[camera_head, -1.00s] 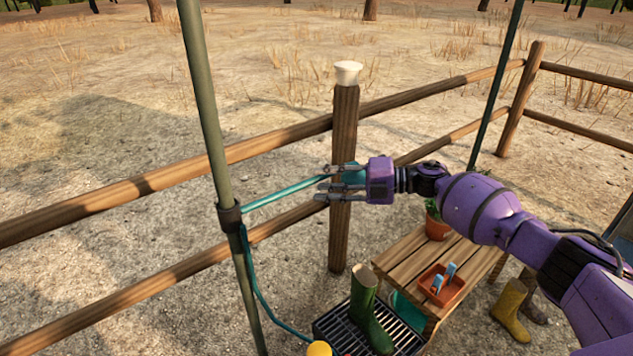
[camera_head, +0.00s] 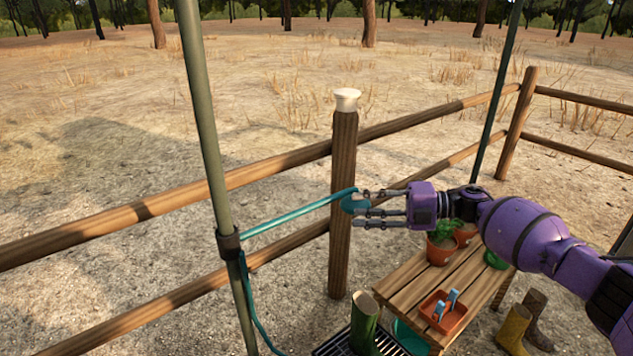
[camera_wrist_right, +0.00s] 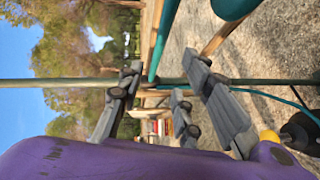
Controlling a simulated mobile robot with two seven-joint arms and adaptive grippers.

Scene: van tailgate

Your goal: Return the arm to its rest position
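My right gripper (camera_head: 364,210) reaches in from the right in front of the wooden post (camera_head: 344,160). Its fingers are spread and point left, with their tips close to a rounded teal piece (camera_head: 353,203) at the post. In the right wrist view the gripper (camera_wrist_right: 168,98) shows its fingers apart with nothing held between them. A teal hose (camera_head: 290,217) runs from the rounded piece to a dark clamp on the green pole; the hose also crosses the top of the wrist view (camera_wrist_right: 163,38). How the rounded piece is held at the post is unclear. My left gripper is out of view.
A green pole (camera_head: 209,150) stands left of the post, with fence rails (camera_head: 110,212) behind. Below my right arm is a slatted bench (camera_head: 410,284) with potted plants (camera_head: 442,243) and an orange tray (camera_head: 443,314). Boots (camera_head: 513,328) stand beside it.

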